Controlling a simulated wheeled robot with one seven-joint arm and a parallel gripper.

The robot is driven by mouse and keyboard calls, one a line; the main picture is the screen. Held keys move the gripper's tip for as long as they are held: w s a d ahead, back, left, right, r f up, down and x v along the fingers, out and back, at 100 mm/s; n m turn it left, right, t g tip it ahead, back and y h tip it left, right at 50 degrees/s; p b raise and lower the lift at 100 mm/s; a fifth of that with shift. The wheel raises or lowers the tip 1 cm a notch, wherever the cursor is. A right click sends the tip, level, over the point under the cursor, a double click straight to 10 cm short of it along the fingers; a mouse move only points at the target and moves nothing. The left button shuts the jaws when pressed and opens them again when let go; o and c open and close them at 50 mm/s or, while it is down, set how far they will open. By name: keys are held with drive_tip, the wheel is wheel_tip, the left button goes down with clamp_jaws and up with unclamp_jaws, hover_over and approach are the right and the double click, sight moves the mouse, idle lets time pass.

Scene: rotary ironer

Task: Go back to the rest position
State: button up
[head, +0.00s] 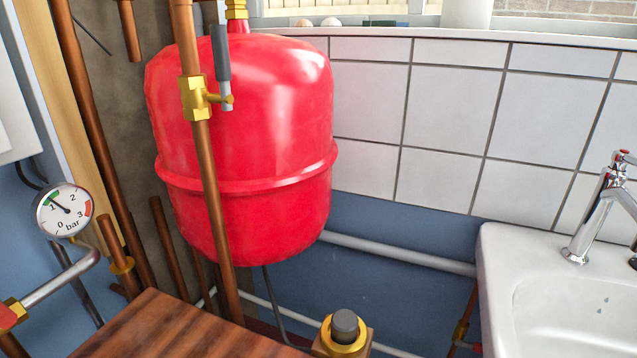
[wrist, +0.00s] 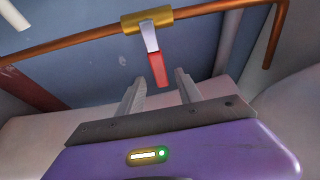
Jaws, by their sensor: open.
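In the wrist view my gripper (wrist: 160,90) shows its two grey fingers spread apart, with nothing held between them. A valve with a red-tipped lever (wrist: 158,70) is ahead of the fingers. The lever hangs from a brass body (wrist: 147,19) on a copper pipe, and its red end appears between the fingertips; I cannot tell the exact depth gap. My gripper is not visible in the head view.
A red expansion tank (head: 245,130) stands behind a copper pipe with a grey-handled brass valve (head: 196,98). A pressure gauge (head: 64,210) is at left, a white sink (head: 560,290) at right. A wooden surface (head: 185,330) is in front.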

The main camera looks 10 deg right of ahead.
drive_tip(key=s+a+r+n+t+y, duration=0.2)
drive_tip(key=s+a+r+n+y, duration=0.3)
drive_tip(key=s+a+n, duration=0.5)
drive_tip(key=s+a+r+n+t+y, duration=0.1)
drive_tip(key=s+a+r+n+y, duration=0.45)
drive_tip(key=s+a+n, duration=0.45)
drive_tip(key=s+a+r+n+t+y, duration=0.2)
drive_tip(key=s+a+r+n+y, duration=0.5)
drive_tip(key=s, duration=0.5)
wheel_tip(320, 180, up, 22)
drive_tip(key=n+h+p, duration=0.1)
drive_tip(key=h+p, duration=0.1)
drive_tip(key=p, duration=2.1)
drive_tip(key=shift+s+d+r+n, duration=0.2)
drive_tip(key=shift+s+n, duration=0.05)
drive_tip(key=shift+n, duration=0.15)
drive_tip(key=shift+h, duration=0.25)
drive_tip(key=shift+c, duration=0.4)
